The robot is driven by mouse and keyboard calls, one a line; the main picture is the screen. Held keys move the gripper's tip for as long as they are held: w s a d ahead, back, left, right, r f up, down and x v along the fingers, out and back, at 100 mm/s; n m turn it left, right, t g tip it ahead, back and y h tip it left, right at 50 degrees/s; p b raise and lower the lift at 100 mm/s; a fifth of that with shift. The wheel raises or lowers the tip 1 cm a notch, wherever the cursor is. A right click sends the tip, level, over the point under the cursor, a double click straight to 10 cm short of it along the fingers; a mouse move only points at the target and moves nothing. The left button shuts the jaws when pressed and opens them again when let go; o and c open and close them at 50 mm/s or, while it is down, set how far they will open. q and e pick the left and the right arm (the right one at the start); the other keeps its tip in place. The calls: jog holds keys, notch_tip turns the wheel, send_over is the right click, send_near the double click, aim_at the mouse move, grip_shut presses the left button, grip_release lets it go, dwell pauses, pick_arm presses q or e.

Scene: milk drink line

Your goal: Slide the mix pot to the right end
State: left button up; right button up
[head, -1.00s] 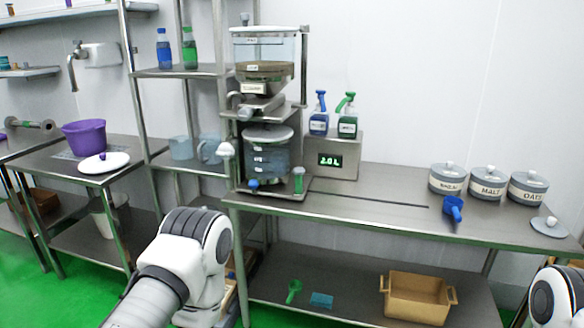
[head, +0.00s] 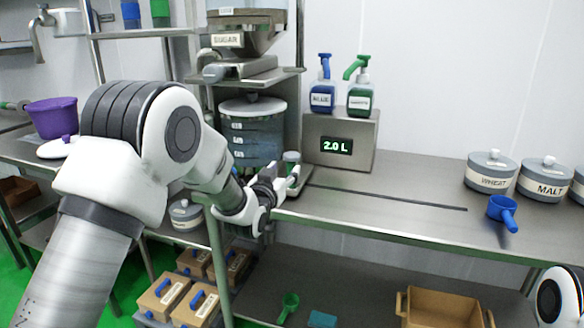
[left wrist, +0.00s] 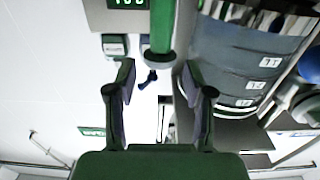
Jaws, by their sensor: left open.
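The mix pot (head: 252,145) is a grey-blue, see-through pot with volume marks and a pale lid. It stands on a metal base under the sugar hopper, at the left end of a dark slot in the counter. A green upright handle (head: 291,163) stands at its right front. My left gripper (head: 280,181) is open beside this handle. In the left wrist view the green handle (left wrist: 162,28) appears between and beyond the open fingers (left wrist: 160,75). The pot's marked wall (left wrist: 235,55) fills the right side there. Contact with the handle cannot be told. My right gripper is out of view.
The slot (head: 385,198) runs right along a clear stretch of counter. A display box (head: 355,158) reading 2.0 L stands behind it, with two pump bottles on top. A blue scoop (head: 502,210) lies beyond the slot's right end, near the wheat jar (head: 490,172) and malt jar (head: 545,179).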

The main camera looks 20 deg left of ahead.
aim_at(290, 166)
pick_arm(q)
jog(key=w, duration=0.4)
jog(key=w+f, duration=0.1)
jog(key=w, duration=0.1)
jog(key=shift+d, duration=0.1)
jog(key=shift+w+r, duration=0.2)
jog(key=shift+w, duration=0.2)
grip_shut()
jog(key=shift+f, duration=0.1)
